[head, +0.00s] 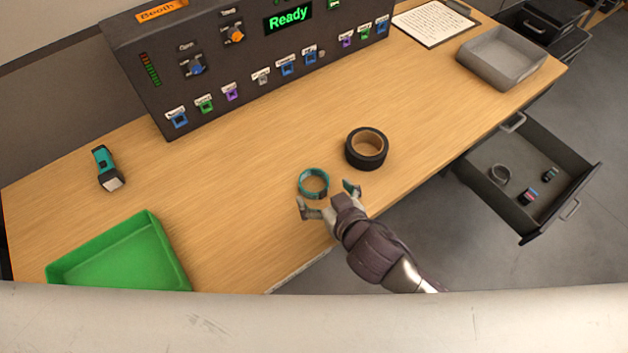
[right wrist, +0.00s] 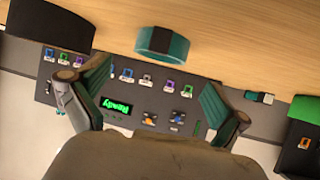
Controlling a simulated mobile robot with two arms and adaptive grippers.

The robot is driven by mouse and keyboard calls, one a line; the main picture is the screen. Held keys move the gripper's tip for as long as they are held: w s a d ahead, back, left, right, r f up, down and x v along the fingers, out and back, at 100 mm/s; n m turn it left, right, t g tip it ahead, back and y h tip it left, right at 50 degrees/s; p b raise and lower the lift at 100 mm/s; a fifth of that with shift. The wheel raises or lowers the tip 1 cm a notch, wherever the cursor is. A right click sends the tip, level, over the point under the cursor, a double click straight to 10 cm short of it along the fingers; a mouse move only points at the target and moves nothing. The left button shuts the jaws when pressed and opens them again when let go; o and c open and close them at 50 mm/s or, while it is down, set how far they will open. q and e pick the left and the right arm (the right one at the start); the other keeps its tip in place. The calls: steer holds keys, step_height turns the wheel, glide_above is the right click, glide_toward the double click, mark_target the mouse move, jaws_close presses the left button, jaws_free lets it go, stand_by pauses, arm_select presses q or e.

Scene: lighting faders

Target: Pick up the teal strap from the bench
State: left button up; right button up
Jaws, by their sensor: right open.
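The teal strap (head: 313,183) is a small closed ring on the wooden bench (head: 230,190), near its front edge. My right gripper (head: 329,198) is open and empty just in front of the strap, with its fingers spread. In the right wrist view the strap (right wrist: 162,46) lies beyond the open fingertips (right wrist: 155,76), roughly centred between them and apart from both. From the pictures I cannot tell the exact height of the fingers over the bench. My left gripper is not in view.
A green tray (head: 120,257) and a teal flashlight (head: 107,168) are at left. A control panel (head: 215,75) stands at the back, a grey tray (head: 502,57) at right. An open drawer (head: 530,175) juts out at right.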

mark_target(308, 175)
steer(key=x, duration=0.6)
steer(key=shift+w+f+p, duration=0.2)
steer(key=shift+p, duration=0.2)
steer(key=shift+s, duration=0.1)
steer(key=c, duration=0.7)
